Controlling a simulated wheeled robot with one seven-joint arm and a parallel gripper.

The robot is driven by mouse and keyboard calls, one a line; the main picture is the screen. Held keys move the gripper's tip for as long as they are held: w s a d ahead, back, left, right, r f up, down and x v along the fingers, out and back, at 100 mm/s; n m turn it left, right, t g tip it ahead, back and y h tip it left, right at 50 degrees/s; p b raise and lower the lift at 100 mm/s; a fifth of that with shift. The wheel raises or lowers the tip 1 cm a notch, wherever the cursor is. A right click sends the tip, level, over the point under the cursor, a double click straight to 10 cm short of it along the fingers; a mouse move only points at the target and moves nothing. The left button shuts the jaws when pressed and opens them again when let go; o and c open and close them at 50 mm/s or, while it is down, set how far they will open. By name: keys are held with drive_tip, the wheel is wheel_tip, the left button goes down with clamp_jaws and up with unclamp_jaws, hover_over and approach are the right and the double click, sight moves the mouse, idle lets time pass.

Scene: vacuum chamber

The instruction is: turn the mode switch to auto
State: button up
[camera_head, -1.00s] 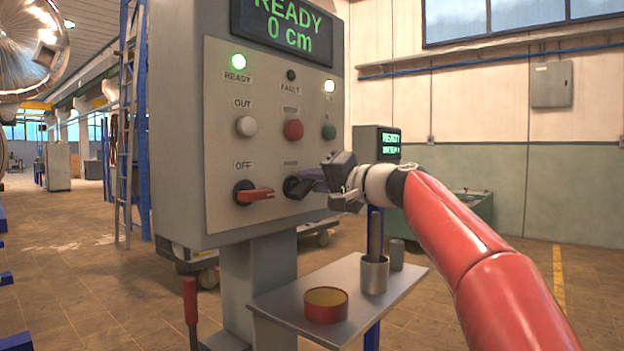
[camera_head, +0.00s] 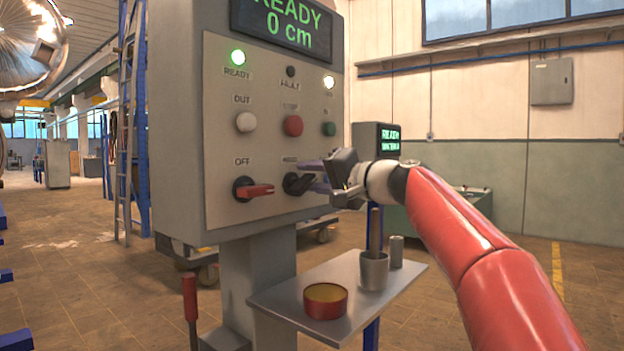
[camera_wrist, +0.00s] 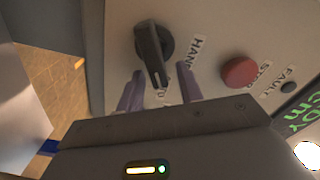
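The mode switch is a black rotary knob (camera_head: 296,184) low on the grey control panel, right of the red switch. In the wrist view the black knob (camera_wrist: 152,50) shows whole, its bar pointing down toward a partly hidden label that seems to end in "O". A "HAND" label (camera_wrist: 197,52) is to its right. My gripper (camera_head: 315,176) is at the knob, coming from the right. In the wrist view my gripper (camera_wrist: 158,88) has its two purple-grey fingers spread, one on each side of the bar's lower end. I cannot tell whether they touch it.
The red OFF switch (camera_head: 254,190) sits left of the knob. The red stop button (camera_head: 293,126) and a white button (camera_head: 246,122) are above. A shelf (camera_head: 270,297) below holds a red round tin (camera_head: 325,302) and a metal cup (camera_head: 373,271).

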drive_tip(key=b+v, duration=0.2)
drive_tip(key=v, duration=0.5)
drive_tip(key=shift+s+d, duration=0.1)
drive_tip(key=shift+d, duration=0.1)
